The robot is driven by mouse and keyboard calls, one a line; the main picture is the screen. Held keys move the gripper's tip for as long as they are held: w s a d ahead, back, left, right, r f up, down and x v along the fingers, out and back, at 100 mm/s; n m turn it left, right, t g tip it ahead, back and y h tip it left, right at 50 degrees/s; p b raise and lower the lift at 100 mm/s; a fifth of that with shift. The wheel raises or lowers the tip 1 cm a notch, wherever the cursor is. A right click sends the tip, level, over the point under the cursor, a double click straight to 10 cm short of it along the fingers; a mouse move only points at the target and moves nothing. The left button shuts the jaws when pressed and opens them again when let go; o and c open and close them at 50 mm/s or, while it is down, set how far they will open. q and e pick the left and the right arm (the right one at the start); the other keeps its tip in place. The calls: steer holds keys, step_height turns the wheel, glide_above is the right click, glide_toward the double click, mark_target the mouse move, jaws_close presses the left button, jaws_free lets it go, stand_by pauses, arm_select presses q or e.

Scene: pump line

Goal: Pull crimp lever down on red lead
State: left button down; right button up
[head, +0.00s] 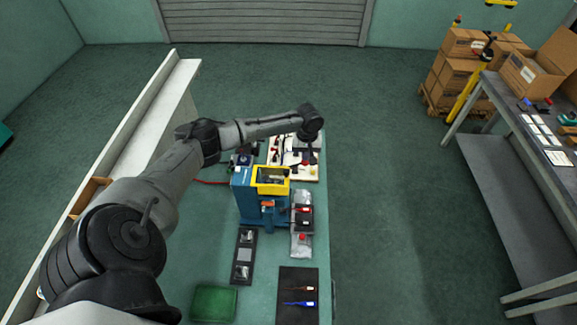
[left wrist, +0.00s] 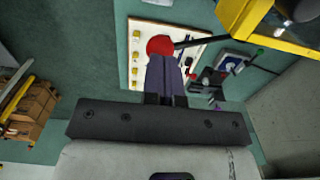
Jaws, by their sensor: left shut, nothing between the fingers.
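The blue crimp press (head: 243,200) with a yellow guard (head: 271,188) stands on the green bench. Its lever shows in the left wrist view as a dark rod (left wrist: 200,41) ending in a red ball knob (left wrist: 160,45). My left gripper (left wrist: 166,62) is shut and empty, its fingertips right at the knob in that view; I cannot tell whether they touch. In the head view the left gripper (head: 307,155) points down behind and right of the press, and the knob is not clear there. A small red piece (head: 305,210), perhaps the red lead, shows at the press's right side. My right gripper is not seen.
A white board (head: 306,174) with small parts lies behind the press. A dark mat (head: 290,316) with a red-tipped and a blue lead, a green tray (head: 213,304) and a black strip fixture (head: 240,281) lie in front. Open floor lies right of the bench.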

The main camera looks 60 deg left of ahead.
arm_select(q)
steer(key=shift+f, duration=0.35)
steer(key=shift+f, duration=0.1)
steer(key=shift+w+d+f, duration=0.1)
steer(key=shift+f, duration=0.1)
steer(key=shift+w+d+f+b, duration=0.15)
steer(key=shift+w+f+b, duration=0.15)
steer(key=shift+f, duration=0.45)
steer(key=shift+w+d+f+b, duration=0.1)
steer(key=shift+w+f+b, duration=0.15)
steer(key=shift+f, duration=0.55)
